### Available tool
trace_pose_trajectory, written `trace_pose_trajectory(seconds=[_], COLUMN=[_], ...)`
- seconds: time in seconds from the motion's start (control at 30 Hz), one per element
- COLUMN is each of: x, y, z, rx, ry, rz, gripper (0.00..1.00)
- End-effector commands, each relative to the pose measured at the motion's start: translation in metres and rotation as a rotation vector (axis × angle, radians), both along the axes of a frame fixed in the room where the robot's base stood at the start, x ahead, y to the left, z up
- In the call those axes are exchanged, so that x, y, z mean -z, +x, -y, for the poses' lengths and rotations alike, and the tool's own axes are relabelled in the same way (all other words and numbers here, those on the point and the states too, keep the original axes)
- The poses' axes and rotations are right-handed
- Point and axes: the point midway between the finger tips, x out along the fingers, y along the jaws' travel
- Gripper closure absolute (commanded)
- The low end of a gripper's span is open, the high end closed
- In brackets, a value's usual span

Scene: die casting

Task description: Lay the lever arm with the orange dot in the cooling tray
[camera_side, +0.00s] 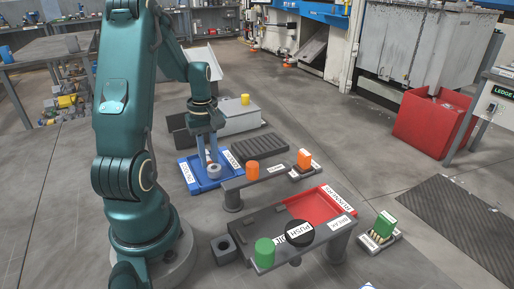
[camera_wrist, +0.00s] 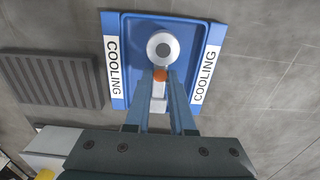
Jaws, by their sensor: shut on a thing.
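The lever arm (camera_wrist: 163,48) is grey, with a round ring end and an orange dot (camera_wrist: 160,75) on its shank. My gripper (camera_wrist: 160,84) is shut on the shank, one finger on each side, near the dot. The blue cooling tray (camera_wrist: 191,111), with white COOLING labels on two sides, lies under the lever arm. In the side view my gripper (camera_side: 207,157) points down into the tray (camera_side: 205,188), and the ring end (camera_side: 214,170) shows within its rim. I cannot tell whether the lever arm touches the tray floor.
A dark ribbed mat (camera_side: 259,149) lies beside the tray.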

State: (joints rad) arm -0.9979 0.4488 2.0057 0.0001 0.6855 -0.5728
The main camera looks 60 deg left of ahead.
Motion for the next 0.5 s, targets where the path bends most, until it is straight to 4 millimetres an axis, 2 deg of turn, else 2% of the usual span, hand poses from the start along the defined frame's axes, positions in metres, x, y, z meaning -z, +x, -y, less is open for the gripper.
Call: trace_pose_trajectory(seconds=[0.5], x=[0.0075], y=[0.0], z=[0.0001], rx=[0.0], ry=[-0.001], rz=[0.0], gripper=[1.0])
